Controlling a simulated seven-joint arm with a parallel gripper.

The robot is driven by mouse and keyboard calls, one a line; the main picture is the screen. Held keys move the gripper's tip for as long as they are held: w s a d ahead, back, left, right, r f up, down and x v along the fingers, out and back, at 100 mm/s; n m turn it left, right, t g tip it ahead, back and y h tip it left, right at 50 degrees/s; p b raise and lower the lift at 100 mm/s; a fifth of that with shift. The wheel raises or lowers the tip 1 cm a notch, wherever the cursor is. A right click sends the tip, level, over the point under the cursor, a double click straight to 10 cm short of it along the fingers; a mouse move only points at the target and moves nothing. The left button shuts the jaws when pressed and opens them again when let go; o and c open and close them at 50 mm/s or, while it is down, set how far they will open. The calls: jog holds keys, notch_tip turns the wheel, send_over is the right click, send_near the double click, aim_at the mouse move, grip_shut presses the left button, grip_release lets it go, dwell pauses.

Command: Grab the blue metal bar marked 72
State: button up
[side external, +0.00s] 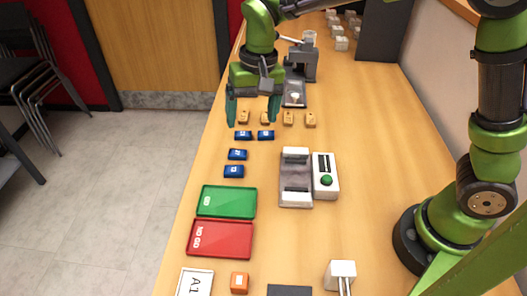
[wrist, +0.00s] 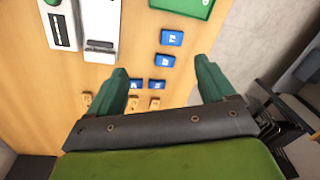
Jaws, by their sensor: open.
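Several blue metal bars lie on the wooden table. The bar nearest the green tray (side external: 234,172) also shows at the top of the wrist view (wrist: 172,38); its white mark looks like 72, but is too small to be sure. A second blue bar (side external: 237,154) lies just beyond it, its mark unclear (wrist: 165,60). Two more blue bars (side external: 243,135) (side external: 266,135) lie side by side farther back, the left finger partly hiding one in the wrist view. My gripper (side external: 252,119) is open and empty, pointing down above the bars' far end; its fingers spread wide in the wrist view (wrist: 162,66).
A row of tan blocks (side external: 288,118) lies beyond the bars. A green tray (side external: 253,202) and a red NO GO tray (side external: 195,238) lie nearer the camera. A grey fixture (side external: 295,180) and a button box (side external: 325,163) stand to the right. The table's left edge is close.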

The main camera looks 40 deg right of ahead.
jog(key=w+a+f+m+h, duration=0.1)
jog(key=w+a+f+m, duration=0.1)
jog(key=w+a, duration=0.15)
jog(key=m, duration=0.2)
send_over(234, 168)
jog(key=shift+g, duration=0.4)
jog(key=f, duration=0.9)
jog(key=shift+s+a+f, duration=0.3)
jog(key=shift+f, duration=0.1)
jog(key=shift+w+d+f, duration=0.15)
jog(key=shift+f, duration=1.3)
jog(key=shift+w+d+f, duration=0.1)
jog(key=shift+f, duration=1.3)
jog(key=c, duration=1.1)
